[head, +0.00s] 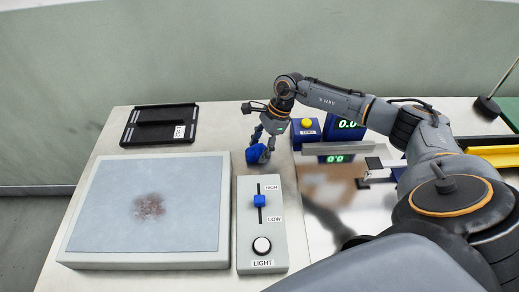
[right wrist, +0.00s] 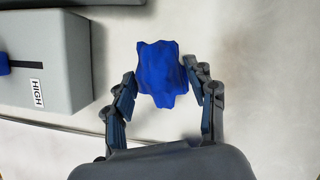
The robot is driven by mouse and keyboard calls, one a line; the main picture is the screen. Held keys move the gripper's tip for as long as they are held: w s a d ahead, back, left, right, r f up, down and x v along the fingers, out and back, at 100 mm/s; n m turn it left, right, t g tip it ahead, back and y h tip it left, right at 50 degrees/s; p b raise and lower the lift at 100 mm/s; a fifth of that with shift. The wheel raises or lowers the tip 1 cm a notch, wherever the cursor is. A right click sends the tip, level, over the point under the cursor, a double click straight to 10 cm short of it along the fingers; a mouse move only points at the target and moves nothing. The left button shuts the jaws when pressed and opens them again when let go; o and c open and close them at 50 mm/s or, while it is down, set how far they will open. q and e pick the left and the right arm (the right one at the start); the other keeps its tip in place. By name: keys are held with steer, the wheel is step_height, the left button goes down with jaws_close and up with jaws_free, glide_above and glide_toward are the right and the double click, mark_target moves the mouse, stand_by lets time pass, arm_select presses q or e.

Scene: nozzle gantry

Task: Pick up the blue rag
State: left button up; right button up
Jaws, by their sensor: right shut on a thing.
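The blue rag (head: 255,154) is a crumpled, deep-blue lump in the head view, just above the light control box. It also shows in the right wrist view (right wrist: 159,74), between the two fingers. My right gripper (head: 262,145) is shut on the rag, with one finger on each side of it; it shows in the right wrist view too (right wrist: 163,88). From these views I cannot tell for certain whether the rag is clear of the table. My left gripper is not in view.
A grey control box (head: 248,228) with a blue slider and a white LIGHT button stands in front of the gripper. A large pad (head: 100,215) with a brown stain lies at left. A black tray (head: 159,113) is behind it. A blue box (head: 306,136) with a yellow button stands right.

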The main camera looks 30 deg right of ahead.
steer(key=shift+r, duration=0.35)
steer(key=s+d+r+b, duration=0.6)
steer(key=s+d+r, duration=0.2)
steer(key=d+r, duration=0.3)
steer(key=shift+s+r, duration=0.25)
steer(key=shift+r, duration=0.15)
steer(key=shift+d, duration=0.1)
